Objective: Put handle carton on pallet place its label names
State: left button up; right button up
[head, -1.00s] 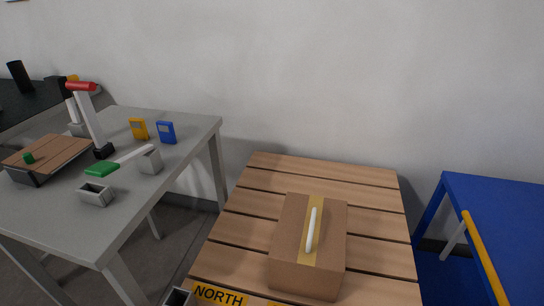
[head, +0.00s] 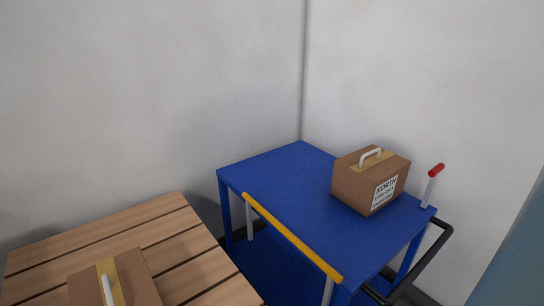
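A brown handle carton (head: 358,187) with a white handle and a tan tape strip stands on the blue cart (head: 275,185), toward its right side. Its white label (head: 384,192) reads NORTH in large letters, with smaller lines too small to read. The wooden slatted pallet (head: 190,262) is at the lower left, partly cut off by the frame. Another carton (head: 140,280) with a white handle stands on the pallet and is cut off at the bottom. Neither gripper shows in the head view.
A yellow bar (head: 290,236) runs along the cart's near left edge. A black push handle (head: 430,258) and a red-topped post (head: 433,182) are at its right. The left part of the cart top is clear. White walls stand close behind.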

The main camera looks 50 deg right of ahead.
aim_at(366, 179)
jog(key=k+z, duration=0.25)
jog(key=k+l+z, duration=0.25)
jog(key=k, duration=0.15)
jog(key=i+l+z, duration=0.15)
jog(key=z, duration=0.25)
jog(key=i+l+z, duration=0.15)
jog(key=z, duration=0.2)
jog(key=i+z, duration=0.15)
jog(key=z, duration=0.25)
jog(key=i+l+z, duration=0.1)
jog(key=z, duration=0.3)
jog(key=i+j, duration=0.05)
